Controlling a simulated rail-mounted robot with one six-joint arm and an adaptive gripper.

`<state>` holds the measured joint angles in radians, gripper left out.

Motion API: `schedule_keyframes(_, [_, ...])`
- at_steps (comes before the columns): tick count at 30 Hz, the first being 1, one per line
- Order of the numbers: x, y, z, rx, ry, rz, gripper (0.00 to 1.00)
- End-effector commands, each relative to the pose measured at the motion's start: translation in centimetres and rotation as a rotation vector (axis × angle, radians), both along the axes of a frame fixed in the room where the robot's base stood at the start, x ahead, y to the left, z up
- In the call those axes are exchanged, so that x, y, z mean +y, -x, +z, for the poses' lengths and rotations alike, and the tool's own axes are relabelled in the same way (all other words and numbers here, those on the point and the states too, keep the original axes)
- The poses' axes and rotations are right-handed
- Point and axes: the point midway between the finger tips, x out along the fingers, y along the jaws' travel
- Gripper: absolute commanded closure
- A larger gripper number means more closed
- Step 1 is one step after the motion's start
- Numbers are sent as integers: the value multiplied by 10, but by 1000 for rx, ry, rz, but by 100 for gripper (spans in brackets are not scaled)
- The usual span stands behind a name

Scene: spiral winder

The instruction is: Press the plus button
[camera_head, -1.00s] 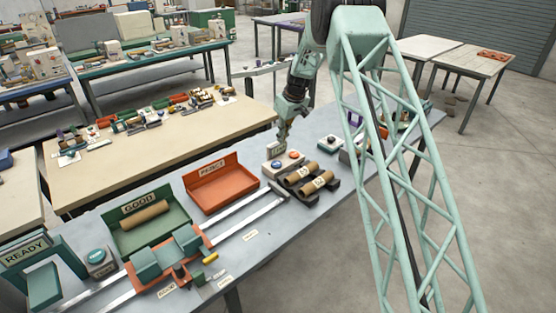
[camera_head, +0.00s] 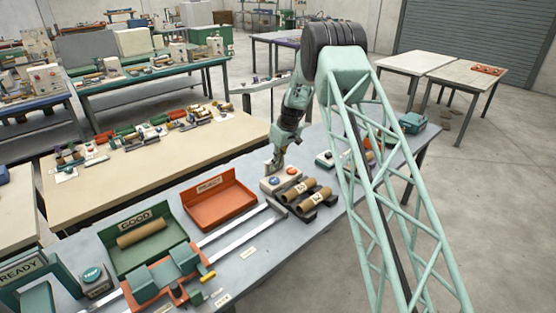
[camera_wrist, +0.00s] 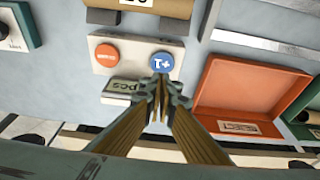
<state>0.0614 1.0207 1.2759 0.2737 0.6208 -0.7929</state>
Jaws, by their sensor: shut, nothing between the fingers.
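The plus button is a round blue button marked "+1" (camera_wrist: 162,63) on a pale control box (camera_wrist: 133,50). In the head view the same blue button (camera_head: 274,181) sits at the left of the box's top. An orange button (camera_wrist: 106,54) sits beside it on the same box. My gripper (camera_wrist: 160,82) is shut and empty. Its fingertips are at the near edge of the blue button in the wrist view. The head view shows my gripper (camera_head: 271,170) just above and behind that button. I cannot tell whether the tips touch it.
An orange reject bin (camera_head: 219,216) stands left of the box. Cardboard tubes (camera_head: 318,190) lie in dark cradles in front of it. A label block (camera_wrist: 122,91) sits close beside the box. A green "GOOD" bin (camera_head: 176,245) is further left.

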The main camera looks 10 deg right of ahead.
Motion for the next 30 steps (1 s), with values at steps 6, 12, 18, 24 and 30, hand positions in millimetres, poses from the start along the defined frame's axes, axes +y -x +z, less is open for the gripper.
schedule_keyframes(6, [4, -5, -21, 1, 0, 0, 100])
schedule_keyframes(12, [6, -10, -40, 1, 0, 0, 100])
schedule_keyframes(18, [6, -9, -61, 1, -1, -1, 100])
schedule_keyframes(24, [6, -10, -74, 0, 0, -1, 100])
schedule_keyframes(30, [6, -10, -79, 0, 0, -1, 100])
